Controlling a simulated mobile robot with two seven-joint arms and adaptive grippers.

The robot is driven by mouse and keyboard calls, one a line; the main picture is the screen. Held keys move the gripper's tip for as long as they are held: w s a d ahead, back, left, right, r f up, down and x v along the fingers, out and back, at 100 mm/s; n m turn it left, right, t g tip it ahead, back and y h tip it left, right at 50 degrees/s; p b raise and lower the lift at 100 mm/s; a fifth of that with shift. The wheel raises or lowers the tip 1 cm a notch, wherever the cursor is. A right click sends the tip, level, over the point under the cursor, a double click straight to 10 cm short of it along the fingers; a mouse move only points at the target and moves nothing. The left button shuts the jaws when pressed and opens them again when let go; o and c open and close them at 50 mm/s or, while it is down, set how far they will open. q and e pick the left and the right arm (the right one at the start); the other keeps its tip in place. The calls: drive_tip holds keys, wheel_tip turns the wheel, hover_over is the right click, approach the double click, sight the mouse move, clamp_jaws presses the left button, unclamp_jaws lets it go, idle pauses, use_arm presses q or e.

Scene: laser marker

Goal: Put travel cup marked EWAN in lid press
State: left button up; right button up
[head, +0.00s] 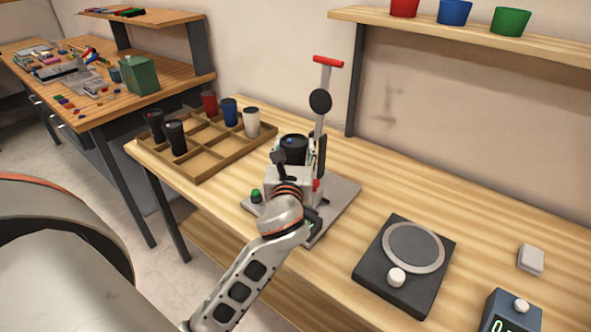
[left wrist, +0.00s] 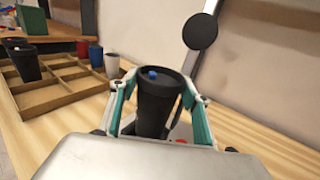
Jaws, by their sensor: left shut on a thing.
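My left gripper (left wrist: 157,108) is shut on a black travel cup (left wrist: 155,98) with a dark lid and a small blue spot on top. In the head view the held cup (head: 293,148) stands upright at the lid press (head: 327,205), close to its post. The press has a grey base plate, a round black disc (head: 320,101) and a red handle bar (head: 328,61) above. My wrist hides the cup's lower part, so I cannot tell whether it touches the base. No name is readable on the cup. My right gripper is not in view.
A wooden divided tray (head: 200,170) left of the press holds several cups: black, red, blue and white. A dark device with a round plate (head: 413,247) stands to the right. A small grey block (head: 530,259) and a display box (head: 511,312) lie farther right.

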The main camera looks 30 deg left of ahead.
use_arm(q)
drive_tip(key=shift+f, duration=0.35)
wheel_tip(320, 180, down, 4)
drive_tip(key=shift+f+b, duration=0.15)
drive_tip(key=shift+b, duration=0.8)
drive_tip(key=shift+f, duration=0.35)
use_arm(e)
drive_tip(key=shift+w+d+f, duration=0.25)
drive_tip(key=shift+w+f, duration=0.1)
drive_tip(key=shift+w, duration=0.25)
